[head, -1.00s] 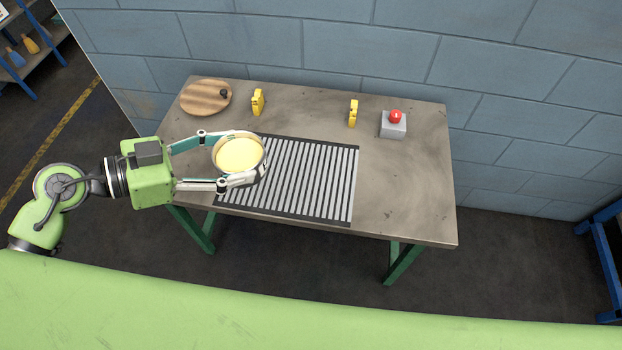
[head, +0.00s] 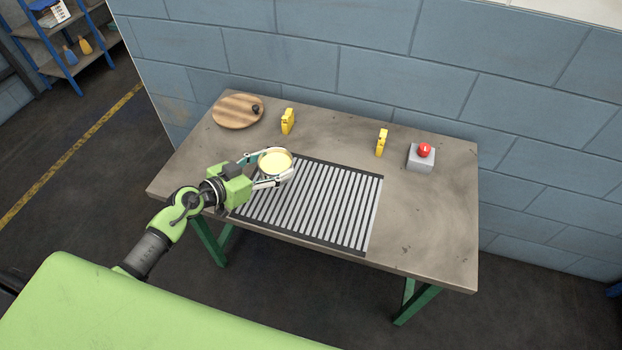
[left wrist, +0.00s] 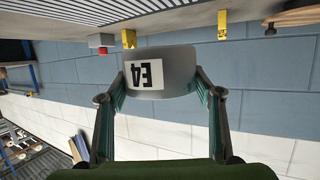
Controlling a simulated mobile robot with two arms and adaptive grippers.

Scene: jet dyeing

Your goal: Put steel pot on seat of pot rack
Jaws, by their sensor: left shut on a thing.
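The steel pot (head: 275,161) is a small round grey vessel with a pale yellow fill showing at its open top. My left gripper (head: 277,167) is shut on it, one finger on each side. In the head view the pot appears over the upper left corner of the slatted grate; its height above it is hard to tell. The left wrist view shows the pot (left wrist: 178,68) between the fingers, with a white label reading E4 upside down. I cannot identify a pot rack or its seat. My right gripper is not in view.
The metal table carries a dark-framed slatted grate (head: 322,207), a round wooden board (head: 236,112) with a dark knob, two yellow blocks (head: 288,121) (head: 382,142) and a grey box with a red button (head: 421,158). A block wall stands behind. The table's right front is clear.

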